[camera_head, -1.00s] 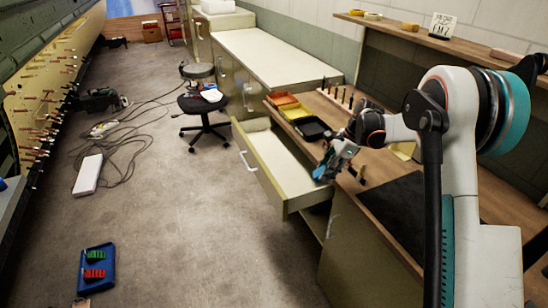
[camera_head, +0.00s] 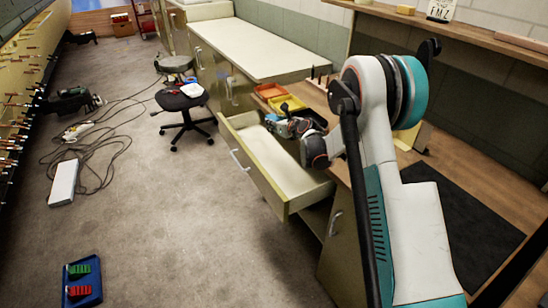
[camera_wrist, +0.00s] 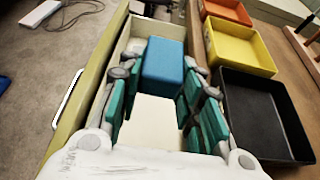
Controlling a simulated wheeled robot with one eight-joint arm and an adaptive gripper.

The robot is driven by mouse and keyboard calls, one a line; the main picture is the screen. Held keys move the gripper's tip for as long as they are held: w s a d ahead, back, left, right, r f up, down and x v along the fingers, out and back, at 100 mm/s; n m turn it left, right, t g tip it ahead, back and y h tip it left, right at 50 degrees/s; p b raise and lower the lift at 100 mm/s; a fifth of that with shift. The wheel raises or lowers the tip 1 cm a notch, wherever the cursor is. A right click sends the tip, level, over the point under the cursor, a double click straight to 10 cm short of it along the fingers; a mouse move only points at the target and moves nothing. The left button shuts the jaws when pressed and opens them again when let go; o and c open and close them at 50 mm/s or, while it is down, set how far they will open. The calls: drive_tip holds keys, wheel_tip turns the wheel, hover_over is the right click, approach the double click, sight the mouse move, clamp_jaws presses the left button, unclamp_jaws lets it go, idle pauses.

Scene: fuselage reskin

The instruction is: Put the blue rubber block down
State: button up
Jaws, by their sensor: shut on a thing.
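The blue rubber block (camera_wrist: 163,62) is between the fingers of my gripper (camera_wrist: 160,85) in the wrist view, with its blue top showing. My gripper is shut on it. An open cream-coloured drawer lies below them, and its pale floor (camera_wrist: 150,125) shows between the fingers. In the head view my gripper (camera_head: 272,121) is over the far part of the open drawer (camera_head: 253,172), beside the workbench. The block is too small there to make out clearly. I cannot tell how high it is above the drawer floor.
Orange (camera_wrist: 228,10), yellow (camera_wrist: 240,45) and black (camera_wrist: 262,115) trays stand on the bench to the right of the drawer. A stool (camera_head: 182,100) stands left of the drawer. A blue tray (camera_head: 83,281) with green and red pieces lies on the floor. The drawer's near part looks empty.

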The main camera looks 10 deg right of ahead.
sight(275, 166)
wheel_tip(275, 166, down, 19)
drive_tip(key=b, duration=0.6)
drive_tip(key=shift+r, duration=0.15)
drive_tip(key=shift+f, duration=0.35)
drive_tip(key=shift+s+f, duration=0.2)
